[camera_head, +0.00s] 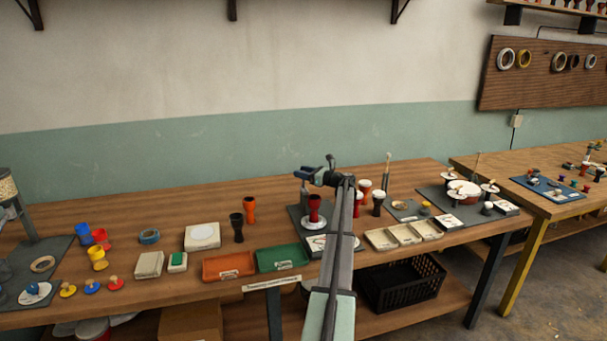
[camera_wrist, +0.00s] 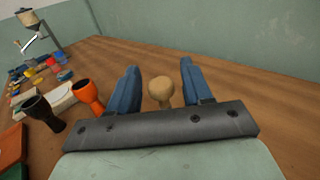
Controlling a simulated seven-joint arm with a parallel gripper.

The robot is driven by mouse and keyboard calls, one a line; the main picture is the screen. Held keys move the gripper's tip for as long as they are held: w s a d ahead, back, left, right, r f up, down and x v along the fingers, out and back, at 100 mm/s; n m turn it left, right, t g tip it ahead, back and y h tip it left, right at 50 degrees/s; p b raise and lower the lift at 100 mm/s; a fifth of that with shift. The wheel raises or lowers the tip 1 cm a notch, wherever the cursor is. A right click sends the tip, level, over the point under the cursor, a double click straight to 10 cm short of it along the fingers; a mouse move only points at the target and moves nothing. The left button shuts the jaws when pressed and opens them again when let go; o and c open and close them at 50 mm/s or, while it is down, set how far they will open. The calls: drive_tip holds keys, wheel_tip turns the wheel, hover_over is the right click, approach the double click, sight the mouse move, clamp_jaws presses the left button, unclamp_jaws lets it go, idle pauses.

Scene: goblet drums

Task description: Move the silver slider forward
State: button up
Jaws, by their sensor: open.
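My gripper (camera_head: 308,174) is over the middle of the workbench, above a red goblet drum (camera_head: 314,204) on a grey base plate (camera_head: 295,212). In the wrist view my gripper (camera_wrist: 160,82) is open, with its two blue fingers apart. A rounded beige knob (camera_wrist: 160,90) on a short stem shows between the fingers, with a gap on each side. I cannot tell whether it belongs to the silver slider. No silver slider can be clearly made out in either view. My arm hides part of the base plate and what stands behind it.
A black drum (camera_head: 237,227) and an orange drum (camera_head: 250,210) stand left of the base plate. An orange tray (camera_head: 207,275) and a green tray (camera_head: 262,264) lie at the front. More drums (camera_head: 378,203) stand close on the right. The rear bench at left is clear.

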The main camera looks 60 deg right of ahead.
drive_tip(key=shift+c, duration=0.2)
clamp_jaws()
idle(0.3)
drive_tip(key=shift+s+a, duration=1.8)
drive_tip(key=shift+o, duration=0.2)
unclamp_jaws()
